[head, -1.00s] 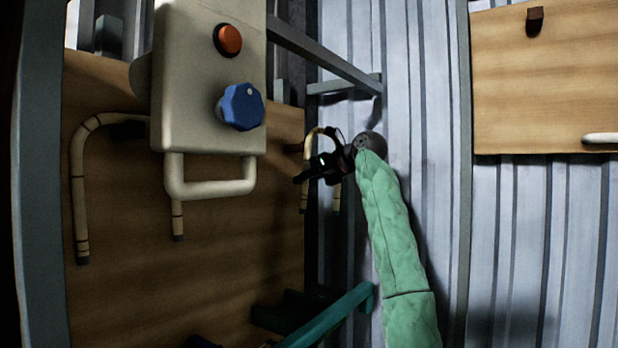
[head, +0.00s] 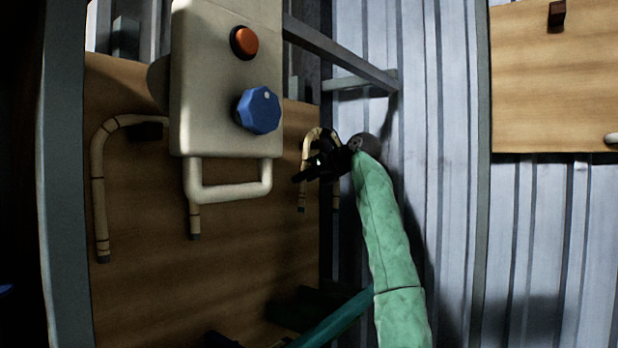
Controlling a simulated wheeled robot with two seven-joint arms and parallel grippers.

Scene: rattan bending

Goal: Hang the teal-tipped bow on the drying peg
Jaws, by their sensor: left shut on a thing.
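My left gripper (head: 324,164), at the end of a green-sleeved arm, is shut on a small pale bent-rattan bow (head: 308,147) with dark bands. The bow is upright, its arch at the top and both legs pointing down. The gripper covers part of it, and I cannot make out a teal colour on its tips. A second, larger bow (head: 99,190) with dark tips hangs over a dark peg (head: 148,131) on the wooden board at the left. The white box partly hides that bow. Whether a peg is behind the held bow is unclear. My right gripper is not in view.
The white box (head: 215,110), with an orange button (head: 244,42), a blue knob (head: 258,109) and a handle (head: 230,193), stands left of the held bow. A grey bar (head: 340,52) runs above. A teal bar (head: 338,318) is below. Another board (head: 560,90) is at the right.

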